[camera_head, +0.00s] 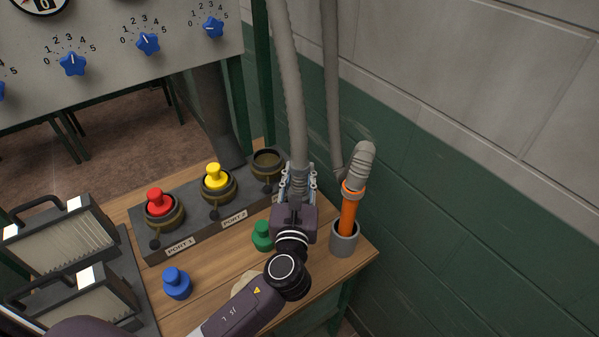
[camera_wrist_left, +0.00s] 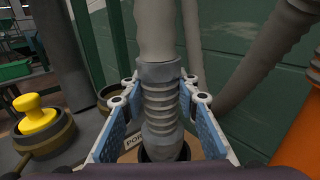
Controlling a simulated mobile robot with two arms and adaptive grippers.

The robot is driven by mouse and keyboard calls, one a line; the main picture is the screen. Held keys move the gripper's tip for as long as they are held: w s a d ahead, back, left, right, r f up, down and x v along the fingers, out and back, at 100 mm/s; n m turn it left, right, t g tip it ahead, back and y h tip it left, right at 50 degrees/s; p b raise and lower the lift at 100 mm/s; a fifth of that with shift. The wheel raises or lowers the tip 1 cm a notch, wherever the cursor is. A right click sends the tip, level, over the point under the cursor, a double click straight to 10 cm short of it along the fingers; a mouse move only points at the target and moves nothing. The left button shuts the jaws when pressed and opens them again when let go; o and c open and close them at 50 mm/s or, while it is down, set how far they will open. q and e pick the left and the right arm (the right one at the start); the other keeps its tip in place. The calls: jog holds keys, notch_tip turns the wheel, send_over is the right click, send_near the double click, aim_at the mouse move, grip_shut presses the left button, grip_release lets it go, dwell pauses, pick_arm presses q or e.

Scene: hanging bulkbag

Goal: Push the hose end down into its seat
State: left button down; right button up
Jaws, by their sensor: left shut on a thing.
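A grey ribbed hose (camera_head: 289,80) hangs from above and runs down into my left gripper (camera_head: 298,180). In the left wrist view its collar and ribbed end (camera_wrist_left: 161,105) stand upright between the blue finger pads of the left gripper (camera_wrist_left: 160,115). The gripper is shut on the hose. The tip goes down to a dark ring at the bottom of that view; I cannot tell whether it is inside it. An open brass-rimmed port (camera_head: 267,163) is just left of the gripper in the head view. My right gripper is not in view.
Ports with red (camera_head: 157,201) and yellow (camera_head: 213,178) caps are on the left of the port block. Blue (camera_head: 177,282) and green (camera_head: 262,236) caps stand on the bench. An orange-ended hose (camera_head: 349,212) stands in a grey cup (camera_head: 344,241) at right, near the wall.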

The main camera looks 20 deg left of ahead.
aim_at(299, 193)
pick_arm(q)
jog(key=shift+f, duration=0.45)
jog(key=shift+f+b, duration=0.3)
jog(key=shift+b, duration=0.1)
jog(key=shift+f+b, duration=0.95)
jog(key=shift+f, duration=0.65)
dwell(0.3)
jog(key=c, duration=1.4)
grip_release()
jog(key=shift+s, duration=0.1)
